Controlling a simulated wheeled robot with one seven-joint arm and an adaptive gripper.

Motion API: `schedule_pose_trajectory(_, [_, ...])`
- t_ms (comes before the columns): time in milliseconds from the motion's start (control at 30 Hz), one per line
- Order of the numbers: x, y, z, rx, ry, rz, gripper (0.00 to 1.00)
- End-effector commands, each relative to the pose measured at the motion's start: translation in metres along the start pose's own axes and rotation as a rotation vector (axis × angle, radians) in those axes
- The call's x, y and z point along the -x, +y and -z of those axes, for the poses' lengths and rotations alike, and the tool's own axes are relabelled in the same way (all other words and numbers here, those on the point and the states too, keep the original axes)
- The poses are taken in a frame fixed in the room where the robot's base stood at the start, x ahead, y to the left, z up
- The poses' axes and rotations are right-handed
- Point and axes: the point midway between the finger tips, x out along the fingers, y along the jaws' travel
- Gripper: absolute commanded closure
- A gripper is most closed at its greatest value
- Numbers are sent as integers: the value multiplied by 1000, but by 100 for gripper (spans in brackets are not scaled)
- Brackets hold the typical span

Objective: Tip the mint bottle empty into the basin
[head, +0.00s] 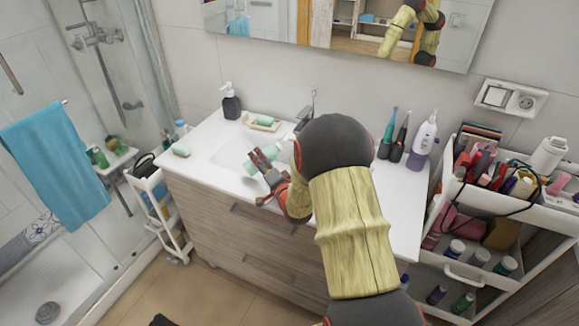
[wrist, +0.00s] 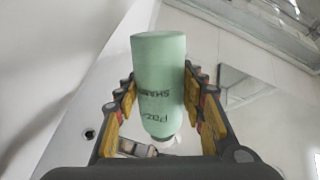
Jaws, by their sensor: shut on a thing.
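My gripper (head: 266,162) is shut on the mint bottle (head: 251,167), with its fingers on both sides of it. In the head view the bottle is tilted over the white basin (head: 224,157), and the arm hides part of the basin. In the wrist view the mint bottle (wrist: 158,82) sits between the yellow-padded fingers of my gripper (wrist: 161,100), its dark lettering upside down and its pale neck end low in the picture. I cannot see any liquid leaving it.
The faucet (head: 304,118) stands behind the basin. A soap dish (head: 262,123), a dark pump bottle (head: 231,104) and a green bar (head: 181,152) are on the counter. Electric toothbrushes (head: 392,140) stand at the right, beside the loaded cart (head: 470,262).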

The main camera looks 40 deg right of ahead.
Motion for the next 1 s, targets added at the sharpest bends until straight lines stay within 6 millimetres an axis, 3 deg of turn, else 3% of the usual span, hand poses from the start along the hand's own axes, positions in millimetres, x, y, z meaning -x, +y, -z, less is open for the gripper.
schedule_pose_trajectory(67, [0, -10, 8, 76, 9, 5, 86])
schedule_pose_trajectory(500, [0, -9, 24, 519, 39, 3, 86])
schedule_pose_trajectory(800, [2, -37, 26, 810, 59, 4, 86])
schedule_pose_trajectory(1000, [2, -35, 23, 958, 67, 1, 86])
